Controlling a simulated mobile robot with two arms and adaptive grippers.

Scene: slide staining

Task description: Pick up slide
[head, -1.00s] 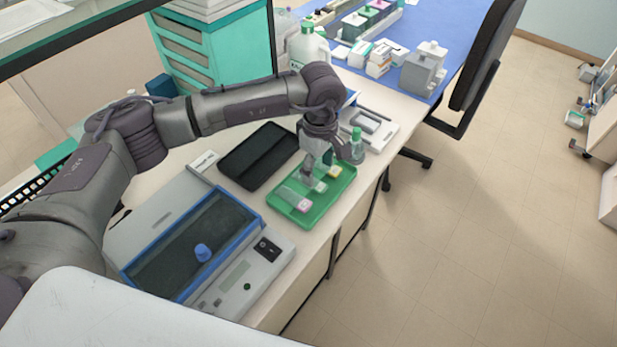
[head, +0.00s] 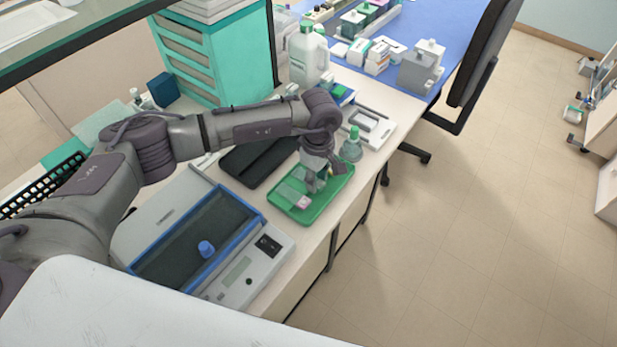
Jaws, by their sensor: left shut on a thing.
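The green tray (head: 290,212) lies on the bench and holds glass slides. A slide with a pink end (head: 301,203) lies in the tray, just left of my left gripper. My left gripper (head: 315,187) points down into the tray and is shut on a slide. The held slide is mostly hidden by the fingers and too small to make out clearly. A small yellow patch, apparently another slide's end, shows right behind the gripper. My right gripper is out of view.
A dark tray (head: 245,165) lies left of the green tray. A green-capped bottle (head: 352,147) stands close behind it at the right. A blue-rimmed device (head: 263,250) with a blue knob sits in front. The bench edge runs close on the right.

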